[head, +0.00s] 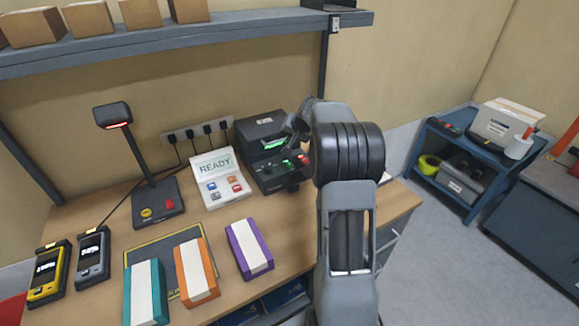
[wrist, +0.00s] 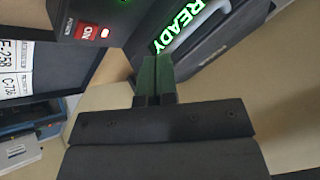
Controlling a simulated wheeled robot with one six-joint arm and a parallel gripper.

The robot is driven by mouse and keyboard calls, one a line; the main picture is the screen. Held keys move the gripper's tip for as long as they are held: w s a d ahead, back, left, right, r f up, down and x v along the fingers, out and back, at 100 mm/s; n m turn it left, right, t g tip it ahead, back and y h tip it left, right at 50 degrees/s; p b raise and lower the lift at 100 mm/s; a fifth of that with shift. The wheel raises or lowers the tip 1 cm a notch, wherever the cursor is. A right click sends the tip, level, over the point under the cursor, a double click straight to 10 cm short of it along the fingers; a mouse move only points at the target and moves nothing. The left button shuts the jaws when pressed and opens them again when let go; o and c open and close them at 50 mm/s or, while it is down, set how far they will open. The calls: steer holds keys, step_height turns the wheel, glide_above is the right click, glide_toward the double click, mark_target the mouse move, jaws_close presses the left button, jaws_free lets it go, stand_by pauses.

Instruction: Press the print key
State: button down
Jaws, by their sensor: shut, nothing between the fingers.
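A black label printer (head: 272,152) stands on the bench with a small lit green display. In the wrist view its green READY display (wrist: 187,22) is at the top, beside a red ON power switch (wrist: 92,32). Small lit green marks show on its front, but no print key label is readable. My gripper (wrist: 157,58) is shut and empty, its fingertips close together near the edge of the READY display. Whether they touch the printer I cannot tell. In the head view my arm hides the printer's right side.
A white keypad (head: 222,180) with a READY screen and several coloured keys sits left of the printer. A scanner stand (head: 157,203), two handheld devices and teal, orange (head: 197,270) and purple boxes (head: 249,249) occupy the bench. A shelf (head: 250,27) hangs above; a blue cart (head: 450,150) stands right.

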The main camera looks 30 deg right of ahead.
steer(key=b, duration=0.5)
glide_above(291, 164)
step_height(291, 164, down, 7)
steer(key=shift+w+f, duration=0.1)
steer(key=shift+f, duration=0.45)
steer(key=shift+f+b, duration=0.1)
steer(key=shift+b, duration=0.35)
stand_by(1.0)
steer(key=shift+f+b, duration=0.3)
steer(key=shift+b, duration=0.05)
steer(key=shift+f+b, duration=0.35)
steer(key=shift+b, duration=0.05)
stand_by(0.7)
steer(key=shift+r, duration=0.1)
stand_by(0.3)
steer(key=shift+r+p, duration=0.45)
steer(key=shift+r, duration=0.2)
steer(key=shift+r, duration=0.1)
